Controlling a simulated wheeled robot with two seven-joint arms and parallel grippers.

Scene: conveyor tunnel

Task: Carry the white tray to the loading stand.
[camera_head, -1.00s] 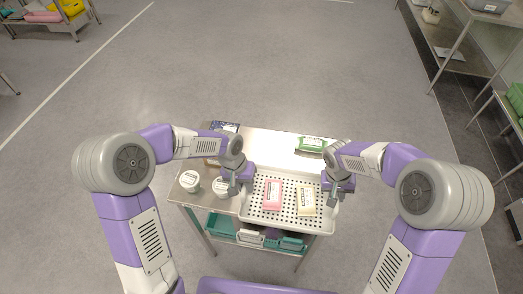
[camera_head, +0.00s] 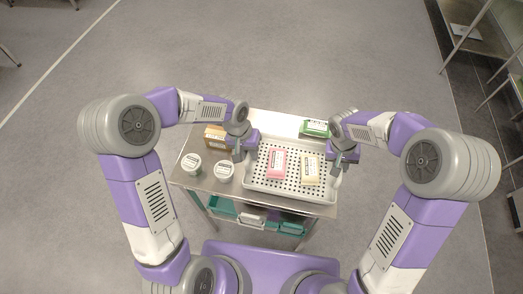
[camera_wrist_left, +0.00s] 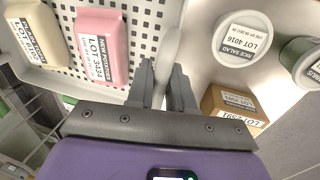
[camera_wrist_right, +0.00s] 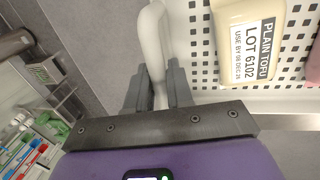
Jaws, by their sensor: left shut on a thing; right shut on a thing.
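The white perforated tray (camera_head: 290,198) is over the top of a steel stand (camera_head: 200,180); I cannot tell whether it rests there or hangs just above. It holds a pink pack (camera_head: 277,163) and a cream pack (camera_head: 309,170). My left gripper (camera_head: 239,153) is shut on the tray's left side; the left wrist view shows the white handle (camera_wrist_left: 168,35) between its fingers. My right gripper (camera_head: 339,162) is shut on the right side; the right wrist view shows that handle (camera_wrist_right: 153,40) between its fingers. The cream pack reads plain tofu (camera_wrist_right: 249,40).
Two white-lidded tubs (camera_head: 191,163) and (camera_head: 225,170) and a brown box (camera_head: 214,136) stand left of the tray. A green pack (camera_head: 314,128) lies behind it. Teal bins (camera_head: 222,206) sit on the lower shelf. Steel shelving (camera_head: 470,40) is at the far right. The floor behind is clear.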

